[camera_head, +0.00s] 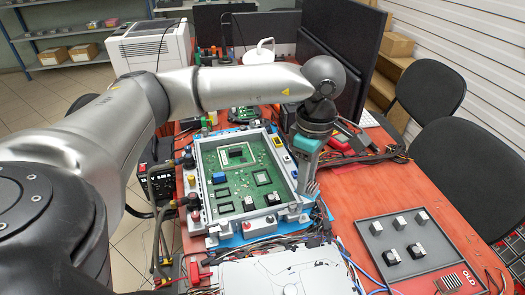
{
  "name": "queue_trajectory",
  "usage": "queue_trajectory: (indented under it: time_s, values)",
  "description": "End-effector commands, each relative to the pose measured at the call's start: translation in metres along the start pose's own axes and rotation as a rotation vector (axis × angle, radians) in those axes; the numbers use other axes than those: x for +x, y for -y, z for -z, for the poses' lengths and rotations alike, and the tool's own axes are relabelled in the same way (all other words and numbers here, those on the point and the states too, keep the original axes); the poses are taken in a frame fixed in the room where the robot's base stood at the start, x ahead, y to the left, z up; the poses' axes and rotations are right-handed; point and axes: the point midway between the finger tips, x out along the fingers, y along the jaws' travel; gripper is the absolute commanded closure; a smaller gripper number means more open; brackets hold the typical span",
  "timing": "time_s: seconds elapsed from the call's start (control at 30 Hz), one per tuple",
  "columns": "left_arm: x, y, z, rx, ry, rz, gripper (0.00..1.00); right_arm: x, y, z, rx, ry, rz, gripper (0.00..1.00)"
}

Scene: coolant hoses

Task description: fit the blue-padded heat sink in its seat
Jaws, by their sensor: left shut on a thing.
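My left gripper (309,168) comes down beside the right rim of the framed tray, with its teal body showing. It is shut on a small grey finned heat sink (311,188), which is mostly covered by the jaws. Its pad is hidden, so I cannot tell the pad's colour. The green circuit board (238,172) lies in the grey frame (195,172) to the left of the gripper. Bare chips show on it, one near the top (234,155) and one at the right (261,177). I cannot tell which spot is the seat. My right gripper is not in view.
A blue block (219,178) and two dark cubes with pale tops (248,203) stand on the board. Small coloured pieces (286,157) line the frame's right rim. A grey tray marked OLD (440,262) holds several small parts at right. Cables and a white casing (290,275) lie in front.

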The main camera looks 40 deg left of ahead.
Motion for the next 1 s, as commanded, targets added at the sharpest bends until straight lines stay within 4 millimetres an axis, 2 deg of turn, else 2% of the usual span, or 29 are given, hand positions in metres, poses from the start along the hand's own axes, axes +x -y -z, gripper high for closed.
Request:
queue_trajectory:
  time_s: [0.3,0.7,0.9,1.0]
  values:
    - [0.015,-0.026,0.04,-0.772,-0.001,0.001,1.0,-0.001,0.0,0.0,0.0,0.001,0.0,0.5]
    - [0.034,-0.049,0.1,-1.749,-0.002,0.0,1.0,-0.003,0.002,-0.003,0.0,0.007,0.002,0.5]
    - [0.042,-0.055,0.129,-2.178,-0.002,0.0,1.0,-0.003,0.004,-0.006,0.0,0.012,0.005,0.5]
    - [0.045,-0.057,0.139,-2.327,-0.001,0.0,1.0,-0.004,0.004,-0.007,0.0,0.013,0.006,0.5]
